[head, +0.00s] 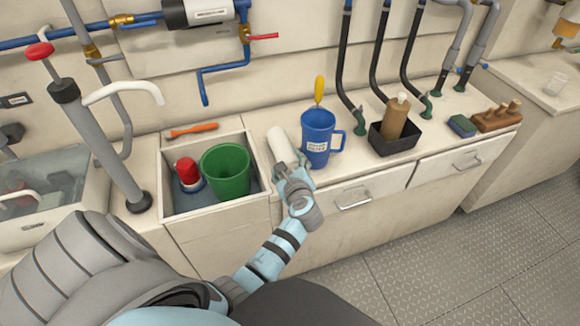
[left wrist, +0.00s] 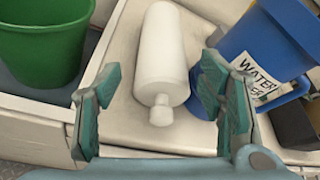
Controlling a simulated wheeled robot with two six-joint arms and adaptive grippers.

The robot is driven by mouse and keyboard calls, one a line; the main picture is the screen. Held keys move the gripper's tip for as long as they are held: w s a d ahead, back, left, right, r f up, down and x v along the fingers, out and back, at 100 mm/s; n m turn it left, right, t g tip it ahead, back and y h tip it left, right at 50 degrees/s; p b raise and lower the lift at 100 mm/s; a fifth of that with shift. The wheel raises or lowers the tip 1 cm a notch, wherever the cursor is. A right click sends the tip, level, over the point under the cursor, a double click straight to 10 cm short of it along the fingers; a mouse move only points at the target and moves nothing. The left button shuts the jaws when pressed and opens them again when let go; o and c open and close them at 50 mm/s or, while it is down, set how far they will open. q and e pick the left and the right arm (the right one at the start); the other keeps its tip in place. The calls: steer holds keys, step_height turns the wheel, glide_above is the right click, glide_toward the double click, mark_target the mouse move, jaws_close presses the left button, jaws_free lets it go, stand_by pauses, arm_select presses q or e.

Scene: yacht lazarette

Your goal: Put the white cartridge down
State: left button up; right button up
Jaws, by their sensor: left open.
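The white cartridge (head: 281,146) lies on the counter between the sink and the blue jug. In the left wrist view the white cartridge (left wrist: 161,58) lies on its side, its narrow neck towards me. My left gripper (head: 294,176) is at the near end of the cartridge. In the left wrist view its two fingers (left wrist: 160,112) are spread wide, one on each side of the neck end, with gaps to the cartridge. My right gripper is not in view.
A blue jug (head: 318,138) with a yellow-handled tool stands close right of the cartridge. A sink (head: 210,208) with a green bucket (head: 225,171) is on the left. A black tray (head: 394,143) holds a brown bottle. Counter (head: 352,168) before the jug is clear.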

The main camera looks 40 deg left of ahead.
arm_select(q)
steer(key=v, duration=0.4)
